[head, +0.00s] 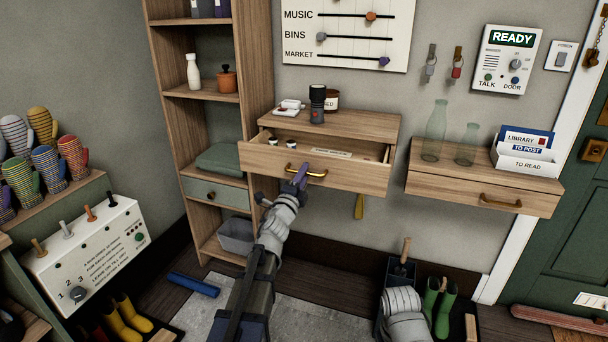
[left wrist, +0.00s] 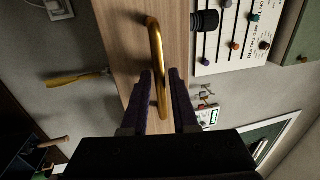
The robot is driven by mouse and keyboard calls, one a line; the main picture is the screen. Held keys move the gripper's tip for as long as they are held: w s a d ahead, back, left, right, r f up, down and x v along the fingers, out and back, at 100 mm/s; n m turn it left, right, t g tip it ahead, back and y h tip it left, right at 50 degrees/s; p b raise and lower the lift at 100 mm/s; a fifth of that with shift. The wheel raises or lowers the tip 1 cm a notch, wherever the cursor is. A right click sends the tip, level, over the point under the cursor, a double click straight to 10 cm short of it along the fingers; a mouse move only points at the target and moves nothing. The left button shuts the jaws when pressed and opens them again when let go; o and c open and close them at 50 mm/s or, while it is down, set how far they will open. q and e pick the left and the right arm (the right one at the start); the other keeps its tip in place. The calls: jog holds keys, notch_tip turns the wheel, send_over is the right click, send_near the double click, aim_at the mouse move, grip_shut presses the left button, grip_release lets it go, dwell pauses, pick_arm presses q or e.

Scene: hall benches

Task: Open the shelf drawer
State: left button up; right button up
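A wooden wall-shelf drawer (head: 315,168) in the middle of the head view is partly pulled out, and its inside shows. It has a curved brass handle (head: 316,173), which also shows large in the left wrist view (left wrist: 156,50). My left gripper (head: 301,174) is at the left part of this handle.
Small white pots (head: 274,141) and a card lie in the drawer; a dark cylinder (head: 317,104) and a jar stand above it. To the right, a second drawer (head: 482,192) is closed. A tall shelf unit (head: 257,60) with a closed grey-green drawer (head: 219,194) stands at the left.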

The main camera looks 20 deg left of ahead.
pick_arm(q)
jog(key=s+f+b, duration=0.1)
jog(key=s, duration=0.6)
jog(key=shift+s+f, duration=0.15)
jog(key=shift+f, duration=0.05)
jog(key=shift+a, duration=0.1)
jog(key=s+d+f+n+g+y, duration=0.2)
jog(key=s+d+f+n+g, duration=0.25)
jog(key=f, duration=0.45)
jog(key=s+d+f+n+g+y, duration=0.2)
jog(key=d+f+n+g, duration=0.1)
jog(key=f+n+g, duration=0.4)
jog(key=s+d+f+n+g+h, duration=0.1)
jog(key=s+d+f+g, duration=0.25)
jog(key=s, duration=0.35)
jog(key=s+d+f+n+g, duration=0.1)
jog(key=s+d+f+g, duration=0.2)
jog(key=s+d, duration=0.3)
jog(key=s+d+f+n+g+h, duration=0.1)
jog(key=s+d+f+g, duration=0.25)
jog(key=s, duration=0.45)
notch_tip(320, 180, up, 33)
jog(key=t+p, duration=0.1)
jog(key=p, duration=3.1)
jog(key=shift+w+d+p, duration=0.15)
jog(key=shift+p, duration=0.2)
